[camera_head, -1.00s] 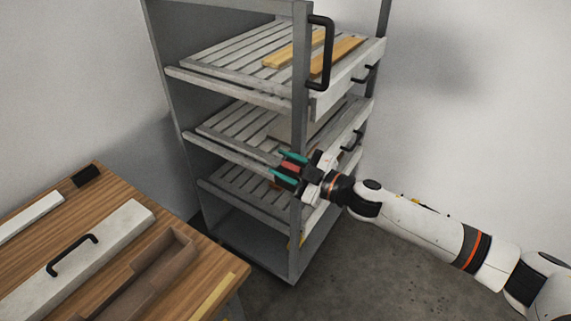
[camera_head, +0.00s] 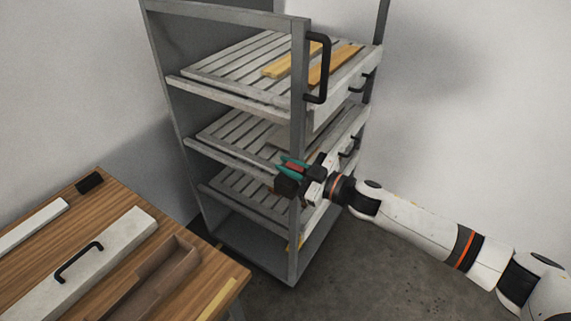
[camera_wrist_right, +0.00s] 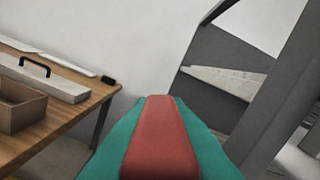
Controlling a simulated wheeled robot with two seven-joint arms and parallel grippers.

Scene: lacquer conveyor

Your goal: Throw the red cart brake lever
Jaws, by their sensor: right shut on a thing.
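The red brake lever (camera_wrist_right: 160,140) sits between the teal fingers of my right gripper (camera_wrist_right: 160,150) in the right wrist view. In the head view, a small bit of red (camera_head: 295,168) shows at my right gripper (camera_head: 291,166), by the front post of the grey rack cart (camera_head: 297,120). The gripper is shut on the lever. The lever's base is hidden by the fingers. A dark block (camera_head: 287,186) sits just below the fingertips. My left gripper is not in view.
The cart has slatted shelves, with yellow-brown strips (camera_head: 335,64) on the top one and a black handle (camera_head: 319,68) on its post. A wooden table (camera_head: 115,195) at the left carries a white slab (camera_head: 90,265) and a brown open box (camera_head: 150,285). Floor right of the cart is clear.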

